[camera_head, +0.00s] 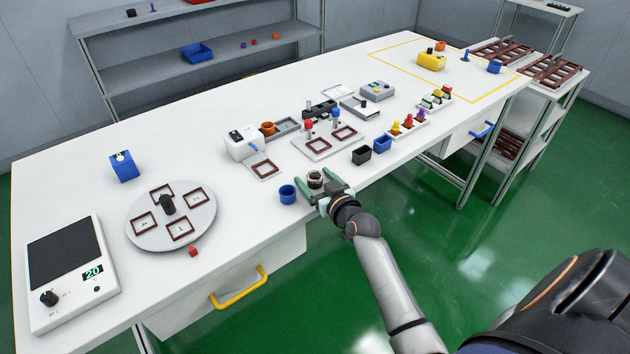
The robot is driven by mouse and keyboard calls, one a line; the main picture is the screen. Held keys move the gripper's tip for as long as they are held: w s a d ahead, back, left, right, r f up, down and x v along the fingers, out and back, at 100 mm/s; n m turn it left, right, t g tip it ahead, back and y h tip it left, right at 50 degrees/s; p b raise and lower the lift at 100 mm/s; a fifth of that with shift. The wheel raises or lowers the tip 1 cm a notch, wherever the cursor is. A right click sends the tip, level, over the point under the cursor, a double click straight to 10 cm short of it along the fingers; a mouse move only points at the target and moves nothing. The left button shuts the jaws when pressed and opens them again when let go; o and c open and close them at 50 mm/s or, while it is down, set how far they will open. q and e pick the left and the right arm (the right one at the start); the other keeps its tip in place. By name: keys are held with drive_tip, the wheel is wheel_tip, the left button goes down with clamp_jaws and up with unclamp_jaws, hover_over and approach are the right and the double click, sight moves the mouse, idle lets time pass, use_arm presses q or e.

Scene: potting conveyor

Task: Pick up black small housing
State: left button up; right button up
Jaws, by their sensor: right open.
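A small round black housing (315,178) with a pale rim stands on the white table near its front edge. My right gripper (317,184) is open, with its greenish fingers on either side of this housing. I cannot tell whether the fingers touch it. A square black box-shaped housing (361,156) stands further right, beside a square blue one (382,144). My left gripper is not in view.
A round blue cup (288,194) stands close to the left of my right gripper. A round turntable (146,232) and a scale (66,269) are further left. A plate with brown frames (318,151) lies behind. A yellow drawer handle (239,288) juts out below.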

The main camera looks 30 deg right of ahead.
clamp_jaws()
idle(0.6)
